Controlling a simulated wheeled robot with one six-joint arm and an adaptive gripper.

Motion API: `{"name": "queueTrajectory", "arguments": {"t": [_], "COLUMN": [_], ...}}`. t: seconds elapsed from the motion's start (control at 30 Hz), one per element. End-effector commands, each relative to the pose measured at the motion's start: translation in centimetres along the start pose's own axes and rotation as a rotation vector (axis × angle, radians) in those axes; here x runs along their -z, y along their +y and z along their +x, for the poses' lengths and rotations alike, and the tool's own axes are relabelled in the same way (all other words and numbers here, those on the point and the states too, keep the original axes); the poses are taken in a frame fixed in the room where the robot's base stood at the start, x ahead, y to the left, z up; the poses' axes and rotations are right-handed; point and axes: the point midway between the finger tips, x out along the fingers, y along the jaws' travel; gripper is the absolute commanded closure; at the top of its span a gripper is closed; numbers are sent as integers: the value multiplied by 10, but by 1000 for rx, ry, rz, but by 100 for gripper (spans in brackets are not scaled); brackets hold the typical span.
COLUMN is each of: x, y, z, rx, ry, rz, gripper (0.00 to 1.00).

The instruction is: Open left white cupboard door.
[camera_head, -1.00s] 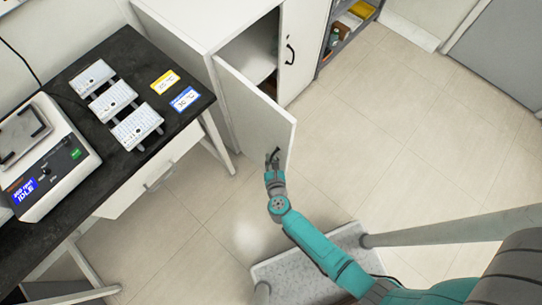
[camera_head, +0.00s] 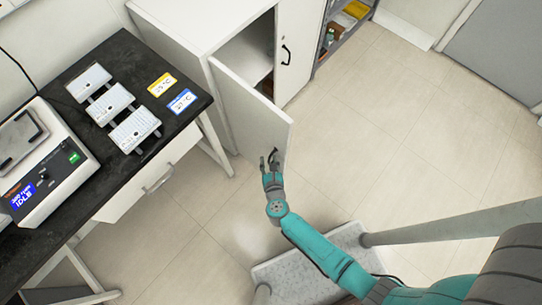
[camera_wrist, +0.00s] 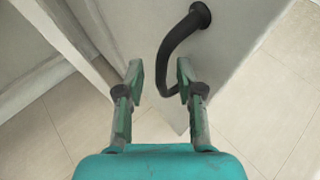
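The left white cupboard door (camera_head: 247,105) stands swung out, partly open, from the white cupboard (camera_head: 195,22). Its black curved handle shows in the wrist view (camera_wrist: 174,45), fixed near the door's free edge. My gripper (camera_head: 268,161) is at the handle, near the door's lower free corner. In the wrist view my gripper (camera_wrist: 160,78) has its two fingers apart, with the handle's free end between or just beyond the tips. No firm contact shows. The right door (camera_head: 299,45), with its own black handle (camera_head: 286,55), is shut.
A dark-topped bench (camera_head: 120,65) with a drawer stands left of the cupboard, carrying a white device (camera_head: 45,160), several white blocks and two labels. A grey shelf (camera_head: 343,30) stands right of the cupboard. The tiled floor (camera_head: 400,130) right of the open door is clear.

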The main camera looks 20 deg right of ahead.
Motion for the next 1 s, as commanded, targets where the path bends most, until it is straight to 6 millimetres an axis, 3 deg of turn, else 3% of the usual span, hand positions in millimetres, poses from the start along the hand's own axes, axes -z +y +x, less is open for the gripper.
{"name": "queueTrajectory", "arguments": {"t": [0.6, 1.0], "x": [0, 0], "y": [0, 0], "z": [-94, -114], "rx": [-5, 0], "ry": [0, 0], "rz": [-2, -1], "gripper": [63, 63]}}
